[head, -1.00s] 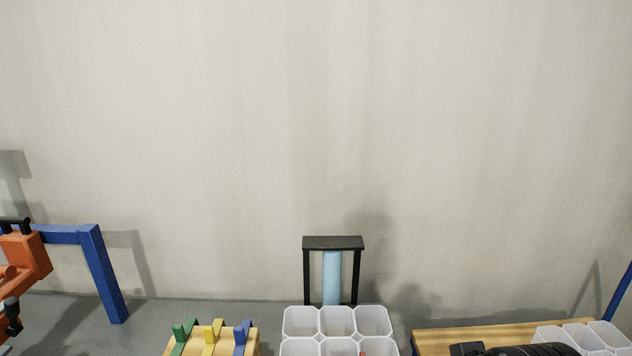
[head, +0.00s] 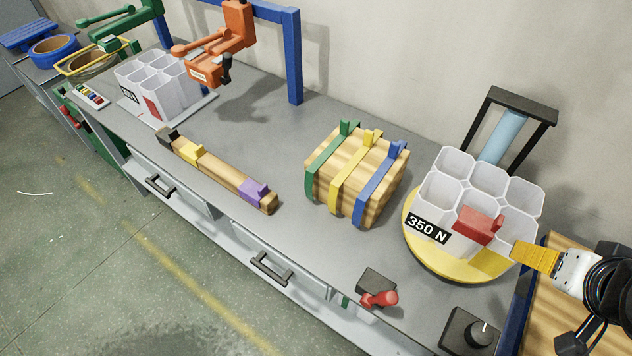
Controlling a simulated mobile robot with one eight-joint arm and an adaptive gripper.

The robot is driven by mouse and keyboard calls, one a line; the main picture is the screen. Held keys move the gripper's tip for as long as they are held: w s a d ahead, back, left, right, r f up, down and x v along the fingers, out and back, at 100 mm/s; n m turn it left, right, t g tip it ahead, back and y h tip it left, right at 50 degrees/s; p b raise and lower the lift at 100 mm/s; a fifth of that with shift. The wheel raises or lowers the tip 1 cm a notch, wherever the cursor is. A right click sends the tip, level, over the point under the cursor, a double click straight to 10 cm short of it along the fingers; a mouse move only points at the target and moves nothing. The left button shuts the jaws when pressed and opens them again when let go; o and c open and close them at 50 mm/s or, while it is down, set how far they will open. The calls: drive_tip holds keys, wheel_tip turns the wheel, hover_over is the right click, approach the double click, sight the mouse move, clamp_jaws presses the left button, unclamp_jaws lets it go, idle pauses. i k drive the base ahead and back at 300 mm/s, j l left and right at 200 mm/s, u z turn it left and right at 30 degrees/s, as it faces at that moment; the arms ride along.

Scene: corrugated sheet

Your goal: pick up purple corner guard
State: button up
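The purple corner guard (head: 253,191) sits near the right end of a long wooden bar (head: 222,176) on the grey workbench. The bar also carries a yellow guard (head: 191,153) and a black guard (head: 168,137) toward its left end. Part of my arm, dark with cables, shows at the right edge, far from the purple guard. Nothing covers the purple guard.
A wooden block (head: 357,172) with green, yellow and blue straps stands right of the bar. A white cell container (head: 471,195) on a yellow disc (head: 450,262) stands further right. A red-handled device (head: 380,296) sits at the front edge. Bare bench (head: 235,140) lies behind the bar.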

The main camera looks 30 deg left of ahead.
sight(251, 191)
drive_tip(key=u, duration=1.95)
drive_tip(key=k+z, duration=0.1)
drive_tip(key=z, duration=1.5)
drive_tip(key=u, duration=1.6)
